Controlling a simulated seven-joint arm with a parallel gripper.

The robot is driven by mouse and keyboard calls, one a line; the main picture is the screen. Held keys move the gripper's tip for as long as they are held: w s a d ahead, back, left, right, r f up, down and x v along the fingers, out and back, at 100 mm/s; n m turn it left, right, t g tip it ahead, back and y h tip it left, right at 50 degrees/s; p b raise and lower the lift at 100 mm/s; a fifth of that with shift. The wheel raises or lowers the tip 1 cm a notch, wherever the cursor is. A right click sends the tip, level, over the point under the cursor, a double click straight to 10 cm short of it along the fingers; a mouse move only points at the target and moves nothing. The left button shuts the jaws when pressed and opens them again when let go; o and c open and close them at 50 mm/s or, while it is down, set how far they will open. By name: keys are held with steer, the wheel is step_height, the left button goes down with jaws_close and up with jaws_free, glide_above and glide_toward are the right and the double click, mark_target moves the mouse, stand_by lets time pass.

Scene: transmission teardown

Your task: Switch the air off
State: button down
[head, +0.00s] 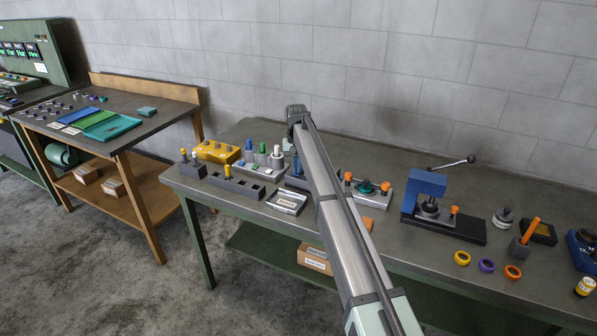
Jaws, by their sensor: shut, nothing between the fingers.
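My arm rises from the bottom of the head view to a dark joint near the wall, above the long grey-green bench (330,135). My gripper does not show; the far end of the arm is hidden behind its own link. I cannot identify an air switch or valve for certain. A blue-based fixture (296,182) on the bench is partly hidden by the arm. To its right is a fixture with orange knobs and a green centre (367,188). Further right stands a blue press (424,184) with a black-knobbed lever (455,163) pointing up to the right.
A yellow block (217,151), dark peg racks (237,183) and a framed tray (287,201) stand left of the arm. A cardboard box (314,257) sits below. Another bench (165,115) stands left.

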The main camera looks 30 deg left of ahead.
steer(key=shift+r, duration=3.4)
